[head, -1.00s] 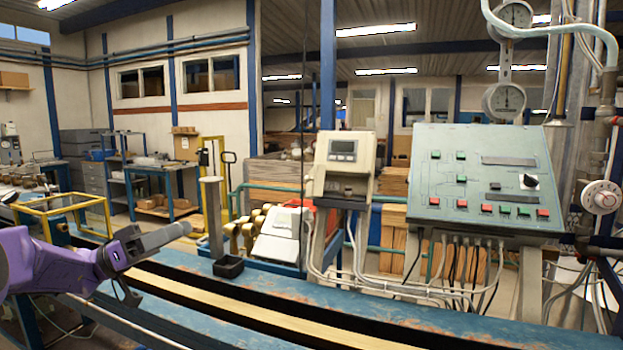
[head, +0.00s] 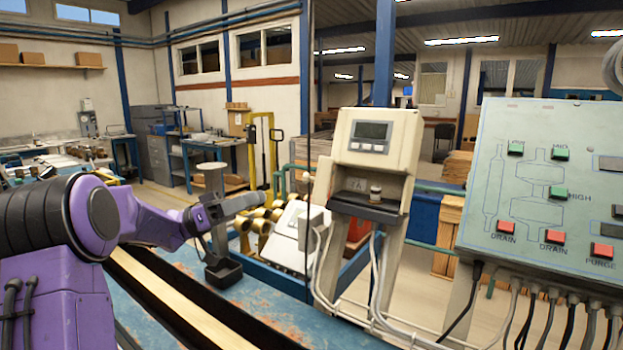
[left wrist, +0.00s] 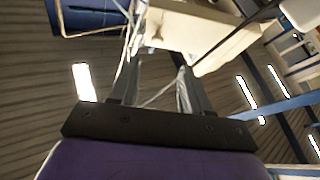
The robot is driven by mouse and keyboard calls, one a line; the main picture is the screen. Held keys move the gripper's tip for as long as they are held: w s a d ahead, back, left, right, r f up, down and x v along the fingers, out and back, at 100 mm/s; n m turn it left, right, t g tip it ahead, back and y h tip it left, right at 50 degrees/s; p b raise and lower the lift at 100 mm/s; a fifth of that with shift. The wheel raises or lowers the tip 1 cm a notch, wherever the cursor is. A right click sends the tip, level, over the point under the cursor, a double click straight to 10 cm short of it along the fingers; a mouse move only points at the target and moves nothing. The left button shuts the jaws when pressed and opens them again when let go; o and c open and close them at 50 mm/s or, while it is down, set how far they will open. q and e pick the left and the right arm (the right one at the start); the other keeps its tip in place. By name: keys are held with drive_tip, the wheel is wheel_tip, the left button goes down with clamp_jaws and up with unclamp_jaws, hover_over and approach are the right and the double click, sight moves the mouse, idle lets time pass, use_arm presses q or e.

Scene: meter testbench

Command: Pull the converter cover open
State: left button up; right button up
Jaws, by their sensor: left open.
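The converter appears to be the cream box (head: 378,136) with a grey display, standing on a bracket right of centre in the head view. A dark recess below its display holds a small jar-like part. I cannot tell for sure which part is its cover. My left gripper (head: 250,203) points right, towards the converter, and is apart from it in the picture. In the left wrist view the two fingers (left wrist: 160,88) are spread with nothing gripped between them. A cream housing (left wrist: 215,35), probably the converter, shows beyond them. My right gripper is not in view.
A sloped control panel (head: 545,180) with red and green buttons stands at the right. Grey cables (head: 376,285) hang below the converter. A grey post stands behind my left gripper.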

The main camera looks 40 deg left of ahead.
sight(322, 182)
use_arm(q)
drive_tip(key=p+x, duration=0.4)
drive_tip(key=x, duration=0.6)
drive_tip(key=shift+d+r+p, duration=0.2)
drive_tip(key=shift+r+p, duration=0.05)
drive_tip(key=shift+p, duration=0.15)
drive_tip(key=shift+s, duration=0.15)
clamp_jaws()
